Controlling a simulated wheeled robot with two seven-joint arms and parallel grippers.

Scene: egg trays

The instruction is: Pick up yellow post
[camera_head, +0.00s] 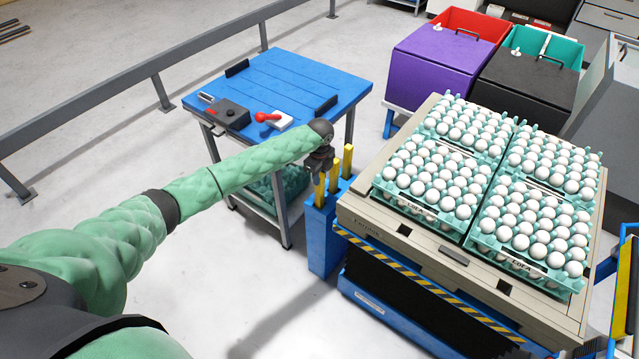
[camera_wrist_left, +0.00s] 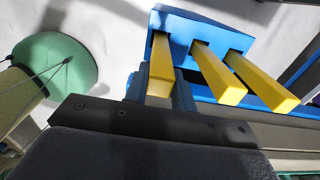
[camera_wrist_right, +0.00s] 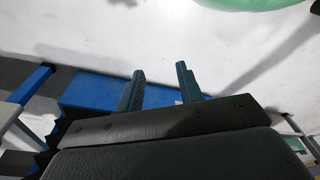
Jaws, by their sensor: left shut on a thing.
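Several yellow posts stand in a blue holder (camera_head: 325,236) beside the egg-tray platform. In the left wrist view they are the left post (camera_wrist_left: 160,62), the middle post (camera_wrist_left: 218,74) and the right post (camera_wrist_left: 262,82), rising from slots in the holder's blue top (camera_wrist_left: 185,22). My left gripper (camera_head: 319,172) is over the nearest post (camera_head: 319,192) and shut on it; in the left wrist view this is the left post, between the two fingers. Its lower end still appears to sit in its slot. My right gripper (camera_wrist_right: 160,88) is open and empty, outside the head view.
A blue table (camera_head: 285,80) with a red-handled device (camera_head: 268,117) and a dark box (camera_head: 228,114) stands behind my left arm. Trays of white eggs (camera_head: 430,185) sit right of the holder. A grey rail (camera_head: 120,85) runs along the left.

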